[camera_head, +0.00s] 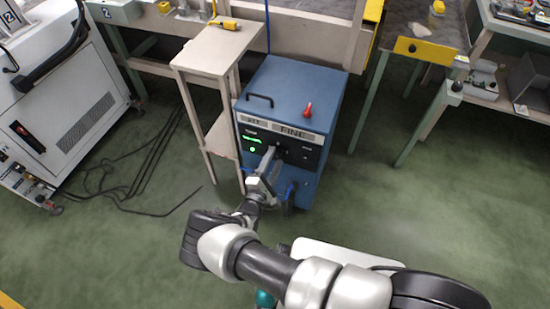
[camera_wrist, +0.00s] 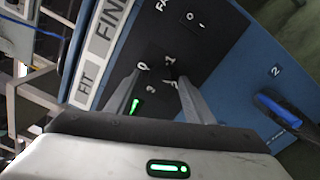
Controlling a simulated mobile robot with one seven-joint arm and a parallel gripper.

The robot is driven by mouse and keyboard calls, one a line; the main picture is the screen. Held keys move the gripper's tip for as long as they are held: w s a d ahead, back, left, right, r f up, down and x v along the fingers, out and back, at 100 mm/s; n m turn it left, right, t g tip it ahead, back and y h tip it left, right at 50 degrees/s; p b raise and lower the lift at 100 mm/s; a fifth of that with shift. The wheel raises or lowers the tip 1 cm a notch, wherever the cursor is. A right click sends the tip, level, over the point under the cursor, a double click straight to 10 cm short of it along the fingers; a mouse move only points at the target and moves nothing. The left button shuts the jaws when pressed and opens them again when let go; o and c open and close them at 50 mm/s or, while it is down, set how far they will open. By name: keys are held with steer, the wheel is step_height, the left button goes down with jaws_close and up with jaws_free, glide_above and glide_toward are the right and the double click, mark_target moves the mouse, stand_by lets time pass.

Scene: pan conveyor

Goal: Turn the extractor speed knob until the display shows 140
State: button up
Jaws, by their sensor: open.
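The extractor is a blue box (camera_head: 300,88) standing on the floor, with a black control panel (camera_head: 308,154) on its front. A small green-lit display (camera_head: 252,139) is at the panel's upper left; its number is too small to read. It also shows as green marks in the wrist view (camera_wrist: 135,106). My gripper (camera_head: 274,152) is at the panel's middle. In the wrist view my gripper (camera_wrist: 160,78) is open, its two fingers pointing at the black panel among white markings. The speed knob is dark against the panel between the fingers; I cannot tell whether they touch it.
A red knob or lever (camera_head: 308,109) and a black handle (camera_head: 259,99) are on the box's top. A beige stand (camera_head: 213,50) with a yellow tool is close on the left. In the wrist view a blue-handled part (camera_wrist: 277,110) is at the right. Cables lie on the floor.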

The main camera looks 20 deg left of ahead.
steer(key=s+a+p, duration=0.1)
steer(key=s+p, duration=0.1)
steer(key=s, duration=1.4)
steer(key=shift+a, duration=0.1)
steer(key=w+d+r+m+g+h, duration=0.25)
steer(key=d+r+m+g, duration=0.3)
steer(key=r, duration=0.55)
steer(key=w+d+r+m+g+h, duration=0.25)
steer(key=d+r+m+g, duration=0.3)
steer(key=r, duration=0.55)
steer(key=w+d+r+m+g+h, duration=0.2)
steer(key=w+d+r+m+g, duration=0.15)
steer(key=d+r, duration=0.5)
steer(key=s+d+r+m+t+y, duration=0.1)
steer(key=s+d+r+m+y, duration=0.15)
steer(key=s+d+r, duration=0.4)
steer(key=s+d+r+m+y, duration=0.2)
steer(key=s+r+y, duration=0.15)
steer(key=r, duration=0.55)
steer(key=s+d+r+m+t+y, duration=0.1)
steer(key=s+d+r+m+y, duration=0.15)
steer(key=s+d+r, duration=0.35)
step_height(320, 180, up, 21)
steer(key=a+p, duration=0.1)
steer(key=p, duration=1.9)
steer(key=shift+r, duration=0.2)
